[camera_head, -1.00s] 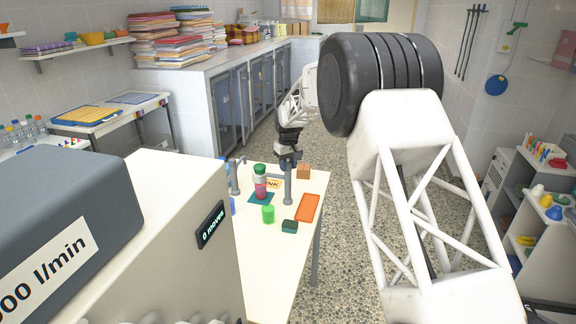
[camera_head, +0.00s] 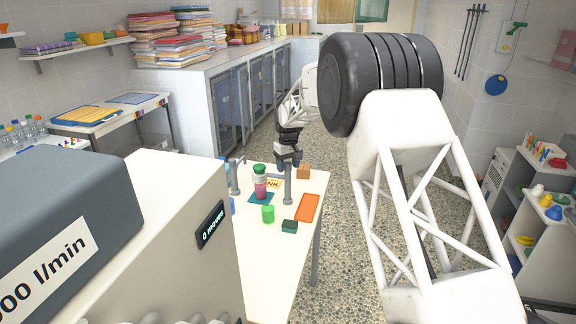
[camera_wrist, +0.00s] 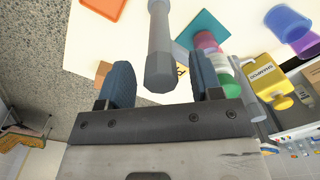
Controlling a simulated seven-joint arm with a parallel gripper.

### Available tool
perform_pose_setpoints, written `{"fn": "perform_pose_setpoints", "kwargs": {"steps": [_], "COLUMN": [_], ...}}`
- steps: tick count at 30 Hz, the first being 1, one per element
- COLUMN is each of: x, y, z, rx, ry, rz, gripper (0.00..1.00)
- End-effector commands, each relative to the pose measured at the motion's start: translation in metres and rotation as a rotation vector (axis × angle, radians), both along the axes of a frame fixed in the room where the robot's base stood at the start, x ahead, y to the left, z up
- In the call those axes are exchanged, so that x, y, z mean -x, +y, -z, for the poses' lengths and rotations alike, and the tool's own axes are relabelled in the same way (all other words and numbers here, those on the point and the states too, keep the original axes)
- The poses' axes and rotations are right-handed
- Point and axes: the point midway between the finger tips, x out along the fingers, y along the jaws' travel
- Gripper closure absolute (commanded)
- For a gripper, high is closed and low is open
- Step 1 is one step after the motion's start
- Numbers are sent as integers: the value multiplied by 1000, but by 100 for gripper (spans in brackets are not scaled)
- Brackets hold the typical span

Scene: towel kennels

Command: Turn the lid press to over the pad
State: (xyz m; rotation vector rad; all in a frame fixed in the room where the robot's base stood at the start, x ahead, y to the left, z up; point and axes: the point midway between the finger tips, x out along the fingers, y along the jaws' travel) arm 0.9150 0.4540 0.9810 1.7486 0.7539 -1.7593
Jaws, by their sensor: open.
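A grey upright post (camera_head: 288,186) stands on the white table, right of the teal pad (camera_head: 254,197); I take it to be part of the lid press. My gripper (camera_head: 288,163) is open, just above the post in the head view. In the wrist view its blue fingers (camera_wrist: 162,82) stand either side of the rod with gaps; contact is not visible. A pink jar with a green lid (camera_head: 260,169) stands on the pad; it also shows in the wrist view (camera_wrist: 222,68).
A green cup (camera_head: 268,214), a dark green block (camera_head: 289,226), an orange tray (camera_head: 307,207) and a wooden block (camera_head: 303,172) stand nearby. Another grey post (camera_head: 235,178) is left of the jar. A yellow shampoo bottle (camera_wrist: 263,77) shows in the wrist view.

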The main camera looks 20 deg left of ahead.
Motion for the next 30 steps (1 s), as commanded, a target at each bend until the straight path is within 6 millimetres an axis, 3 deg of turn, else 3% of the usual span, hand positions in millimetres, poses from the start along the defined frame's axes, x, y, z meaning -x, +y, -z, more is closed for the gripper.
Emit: {"fn": "perform_pose_setpoints", "kwargs": {"steps": [8, 21, 30], "x": [0, -1, -1], "y": [0, -1, -1], "z": [-15, -67, -78], "rx": [-1, -1, 0], "ry": [-1, -1, 0], "rz": [0, 0, 0], "gripper": [41, 41, 41]}}
